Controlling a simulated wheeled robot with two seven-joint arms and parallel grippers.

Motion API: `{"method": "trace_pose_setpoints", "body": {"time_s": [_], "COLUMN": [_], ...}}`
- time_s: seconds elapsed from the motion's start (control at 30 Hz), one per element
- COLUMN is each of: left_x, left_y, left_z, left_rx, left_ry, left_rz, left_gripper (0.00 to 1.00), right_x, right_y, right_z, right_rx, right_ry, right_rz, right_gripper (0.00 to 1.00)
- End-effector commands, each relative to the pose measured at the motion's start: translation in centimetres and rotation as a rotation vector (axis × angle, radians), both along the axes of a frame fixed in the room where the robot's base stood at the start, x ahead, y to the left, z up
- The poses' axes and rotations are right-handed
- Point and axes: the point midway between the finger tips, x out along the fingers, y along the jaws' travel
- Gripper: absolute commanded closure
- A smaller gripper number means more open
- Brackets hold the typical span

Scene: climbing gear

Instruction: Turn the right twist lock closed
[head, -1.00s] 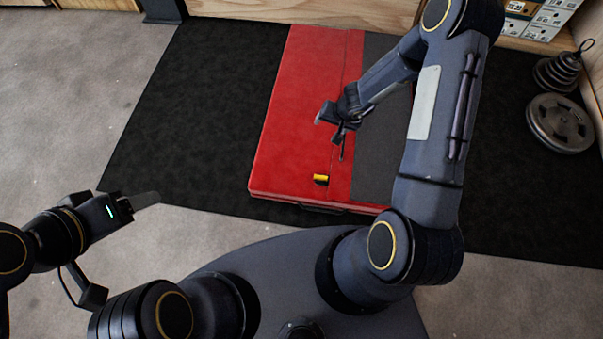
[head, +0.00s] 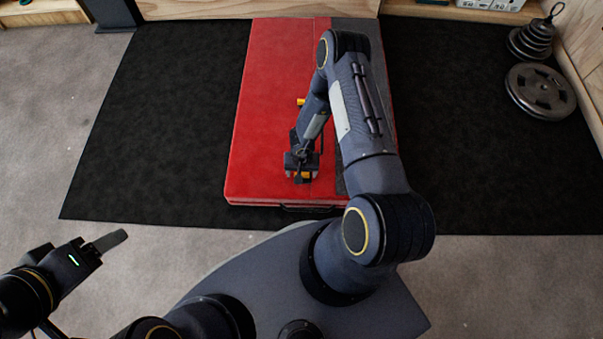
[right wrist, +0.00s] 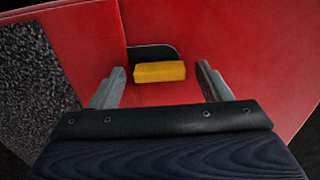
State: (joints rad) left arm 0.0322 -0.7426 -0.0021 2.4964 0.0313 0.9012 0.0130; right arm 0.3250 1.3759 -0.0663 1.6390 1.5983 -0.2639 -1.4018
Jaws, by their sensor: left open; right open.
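A yellow twist lock (right wrist: 160,71) on a black plate (right wrist: 150,52) sits on the red pad (head: 262,100). In the right wrist view it lies crosswise between my right gripper's two fingertips, with a gap on each side. My right gripper (right wrist: 160,76) is open and empty. In the head view my right gripper (head: 303,173) is low over the pad's near end and mostly hides this lock. Another yellow lock (head: 300,101) shows farther back on the pad, partly behind my arm. My left gripper (head: 108,241) is open and empty, off to the left.
The pad has a dark grey strip on its right and lies on a black mat (head: 150,110). Weight plates (head: 540,90) lie at the mat's right edge. Wooden boxes line the back. The mat left of the pad is clear.

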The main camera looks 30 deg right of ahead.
Motion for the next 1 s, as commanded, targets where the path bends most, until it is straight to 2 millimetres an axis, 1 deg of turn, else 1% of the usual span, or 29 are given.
{"method": "trace_pose_setpoints", "body": {"time_s": [0.27, 0.37, 0.6, 0.63, 0.83, 1.0], "left_x": [0.0, 0.0, 0.0, 0.0, 0.0, 0.0], "left_y": [0.01, 0.01, 0.0, 0.0, 0.01, 0.01], "left_z": [-0.07, -0.07, -0.07, -0.07, 0.01, 0.28], "left_rx": [0.0, 0.0, 0.0, 0.0, 0.0, 0.0], "left_ry": [0.0, 0.0, 0.0, 0.0, 0.0, 0.0], "left_rz": [0.0, 0.0, 0.0, 0.0, 0.0, 0.0], "left_gripper": [0.37, 0.37, 0.37, 0.37, 0.37, 0.37], "right_x": [0.01, 0.01, 0.01, 0.01, 0.01, -0.03], "right_y": [0.01, 0.01, 0.02, 0.02, 0.03, 0.05], "right_z": [-0.18, -0.18, -0.16, -0.16, -0.13, -0.08], "right_rx": [0.0, 0.0, 0.001, 0.001, 0.001, 0.002], "right_ry": [0.0, 0.0, -0.001, -0.001, -0.001, 0.0], "right_rz": [0.0, 0.0, 0.0, 0.0, -0.014, -0.073], "right_gripper": [0.29, 0.41, 0.72, 0.74, 0.74, 0.74]}}
